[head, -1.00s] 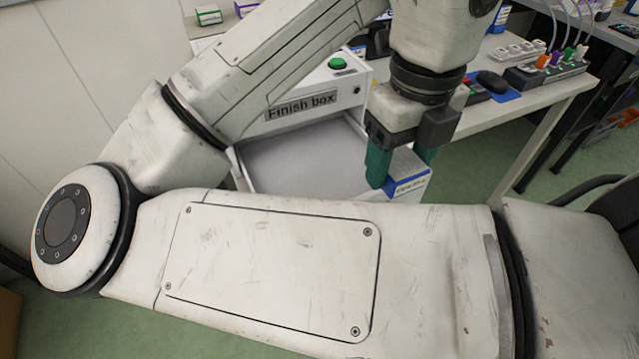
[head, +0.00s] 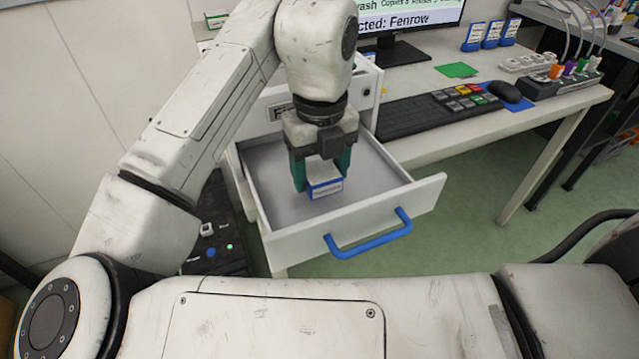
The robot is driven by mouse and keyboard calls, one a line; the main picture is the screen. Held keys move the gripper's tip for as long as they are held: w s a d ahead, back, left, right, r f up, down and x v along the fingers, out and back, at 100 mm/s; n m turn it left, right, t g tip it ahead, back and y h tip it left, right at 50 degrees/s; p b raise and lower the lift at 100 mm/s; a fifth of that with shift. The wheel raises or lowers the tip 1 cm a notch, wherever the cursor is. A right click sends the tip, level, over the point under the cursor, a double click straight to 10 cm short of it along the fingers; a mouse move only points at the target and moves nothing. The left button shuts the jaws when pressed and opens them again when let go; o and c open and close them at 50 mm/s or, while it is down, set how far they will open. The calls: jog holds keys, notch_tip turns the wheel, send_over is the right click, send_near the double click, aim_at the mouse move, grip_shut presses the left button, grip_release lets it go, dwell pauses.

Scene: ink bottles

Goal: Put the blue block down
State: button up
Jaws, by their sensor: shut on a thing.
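The blue block (head: 325,188) is a small blue box with a white label and a pale top. My gripper (head: 321,177) is shut on it, with one green finger at each side. The gripper points down into the open white drawer (head: 262,212) of the Finish box. The block is inside the drawer's outline, near its middle. I cannot tell whether its underside touches the drawer floor.
The drawer front has a blue handle (head: 368,240). The desk (head: 430,140) to the right carries a keyboard (head: 415,115), a mouse (head: 504,92), a monitor (head: 410,22) and several blue-and-white boxes at the back. The drawer floor around the block looks clear.

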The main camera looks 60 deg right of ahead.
aim_at(319, 184)
jog(key=shift+f+b, duration=0.3)
jog(key=shift+f, duration=1.3)
jog(key=shift+f, duration=0.2)
jog(key=o, duration=1.1)
jog(key=shift+r, duration=0.1)
notch_tip(319, 184, up, 12)
jog(key=p, duration=0.3)
jog(key=shift+r, duration=0.1)
